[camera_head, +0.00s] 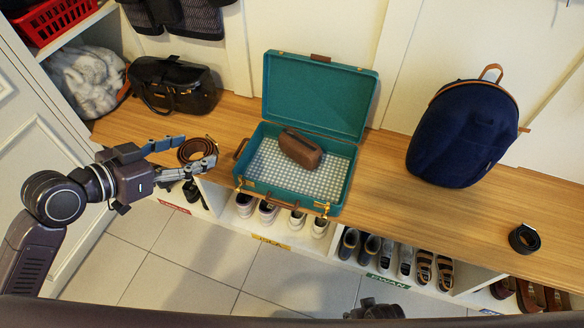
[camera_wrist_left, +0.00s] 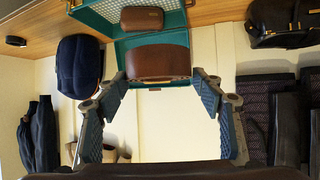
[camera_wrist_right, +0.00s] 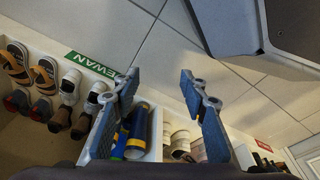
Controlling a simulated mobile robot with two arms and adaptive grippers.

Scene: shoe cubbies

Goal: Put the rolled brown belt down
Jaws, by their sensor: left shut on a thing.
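The rolled brown belt (camera_head: 198,148) is a coil at the fingertips of my left gripper (camera_head: 188,158), left of the teal suitcase. In the left wrist view, the belt (camera_wrist_left: 158,62) fills the space between the fingertips of my left gripper (camera_wrist_left: 158,78), which is shut on it. I cannot tell whether the belt touches the bench. My right gripper (camera_wrist_right: 158,85) is open and empty in its wrist view, low in front of the shoe cubbies. In the head view, only a small part of the right gripper shows at the bottom edge.
The open teal suitcase (camera_head: 318,95) on the wooden bench (camera_head: 383,198) holds a brown pouch (camera_head: 300,149). A black bag (camera_head: 173,86) stands behind the belt. A navy backpack (camera_head: 462,133) and a rolled black belt (camera_head: 524,238) are at right. Bare bench lies between suitcase and backpack.

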